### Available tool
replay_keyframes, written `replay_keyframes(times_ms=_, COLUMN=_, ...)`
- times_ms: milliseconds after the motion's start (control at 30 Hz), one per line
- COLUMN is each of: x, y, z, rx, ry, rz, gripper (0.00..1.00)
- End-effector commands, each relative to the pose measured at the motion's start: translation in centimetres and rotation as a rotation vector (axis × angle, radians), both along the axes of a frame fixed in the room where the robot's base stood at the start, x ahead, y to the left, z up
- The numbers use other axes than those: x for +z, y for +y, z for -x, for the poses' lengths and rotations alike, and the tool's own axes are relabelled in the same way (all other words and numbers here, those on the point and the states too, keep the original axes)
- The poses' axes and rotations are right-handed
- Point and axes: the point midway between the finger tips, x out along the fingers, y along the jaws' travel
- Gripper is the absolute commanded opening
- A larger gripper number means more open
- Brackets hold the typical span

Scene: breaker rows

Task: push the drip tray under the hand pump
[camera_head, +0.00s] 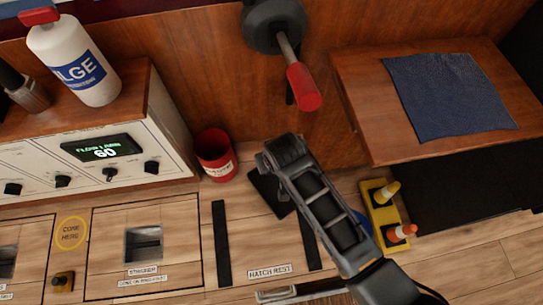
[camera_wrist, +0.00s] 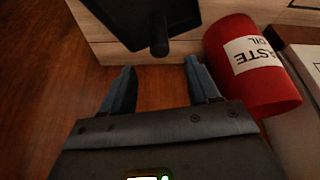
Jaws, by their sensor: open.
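The drip tray (camera_head: 268,192) is a dark, flat, square piece on the wooden surface, partly hidden by my arm. In the wrist view the tray (camera_wrist: 120,22) lies just beyond my fingertips, with a dark upright post near its closer edge. The hand pump (camera_head: 268,22) is a round black body on the wooden wall, with a metal lever ending in a red grip. My gripper (camera_wrist: 160,68) is open, with nothing between its fingers. The fingers point toward the post and seem apart from it. In the head view my wrist hides the fingers.
A red waste oil can (camera_head: 215,155) stands left of the tray and close to my gripper. A white panel (camera_head: 100,155) with knobs is at left.

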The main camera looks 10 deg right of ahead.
Motion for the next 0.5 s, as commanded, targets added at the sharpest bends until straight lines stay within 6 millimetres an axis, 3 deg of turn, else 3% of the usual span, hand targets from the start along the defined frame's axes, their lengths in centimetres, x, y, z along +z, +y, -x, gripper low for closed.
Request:
replay_keyframes(times_ms=267, x=-0.4, y=0.0, z=-0.1, rx=0.000, ry=-0.001, rz=0.000, gripper=0.61)
replay_keyframes(times_ms=500, x=-3.2, y=0.2, z=-1.2, rx=0.000, ry=-0.001, rz=0.000, gripper=0.61)
